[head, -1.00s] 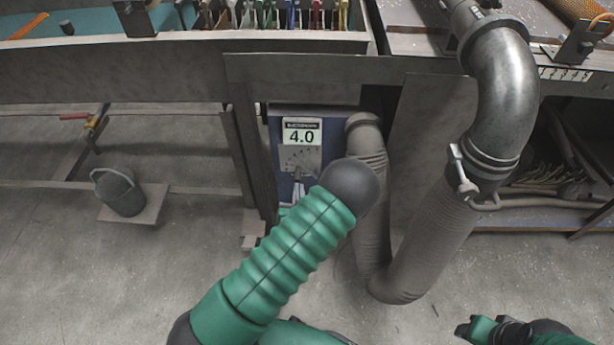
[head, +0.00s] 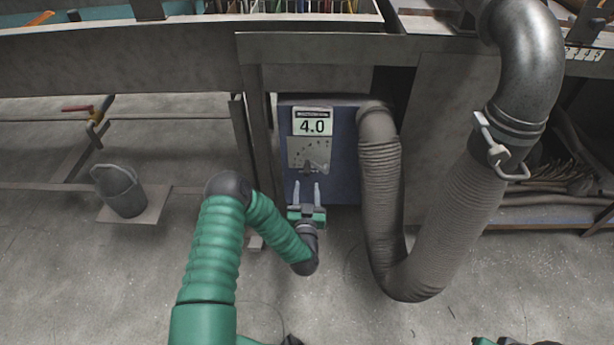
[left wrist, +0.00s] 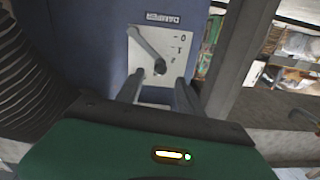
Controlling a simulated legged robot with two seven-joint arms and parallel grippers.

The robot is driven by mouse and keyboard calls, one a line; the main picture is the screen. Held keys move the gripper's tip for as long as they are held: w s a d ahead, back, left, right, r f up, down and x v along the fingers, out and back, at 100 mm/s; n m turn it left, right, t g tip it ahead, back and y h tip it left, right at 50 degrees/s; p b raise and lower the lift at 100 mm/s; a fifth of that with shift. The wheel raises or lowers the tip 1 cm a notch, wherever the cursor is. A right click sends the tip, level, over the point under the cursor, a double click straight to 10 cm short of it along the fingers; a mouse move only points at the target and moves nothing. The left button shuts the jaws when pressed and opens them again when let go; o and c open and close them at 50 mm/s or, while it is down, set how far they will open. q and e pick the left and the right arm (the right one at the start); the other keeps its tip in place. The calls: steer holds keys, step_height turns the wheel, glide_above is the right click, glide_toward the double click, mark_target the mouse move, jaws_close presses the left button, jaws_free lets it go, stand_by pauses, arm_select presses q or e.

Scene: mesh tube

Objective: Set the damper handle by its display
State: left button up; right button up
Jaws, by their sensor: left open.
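The display (head: 312,126) on the blue damper box (head: 344,150) reads 4.0 in the head view. Below it is a pale scale plate (head: 301,152), with the grey damper handle (head: 318,168) at its lower part. In the left wrist view, turned upside down, the handle (left wrist: 146,44) slants up-left from its pivot across the plate (left wrist: 174,52), which bears 0, 1 and 2. My left gripper (head: 307,186) is open and empty, just below the handle in the head view. Its fingers (left wrist: 160,84) point at the plate; contact cannot be told. My right gripper barely shows at the bottom edge, its fingertips hidden.
A ribbed hose (head: 381,190) hangs close to the right of the box and joins a metal pipe (head: 530,75). A frame post (head: 259,150) stands close on the left.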

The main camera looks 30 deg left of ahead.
mark_target(307, 176)
arm_select(q)
steer(key=b+x, duration=0.3)
steer(key=x, duration=0.4)
steer(key=shift+w+a+f, duration=0.2)
steer(key=shift+w, duration=0.1)
steer(key=shift+w+a+r, duration=0.15)
steer(key=shift+w+a, duration=0.05)
steer(key=shift+w, duration=0.25)
jaws_close()
stand_by(0.5)
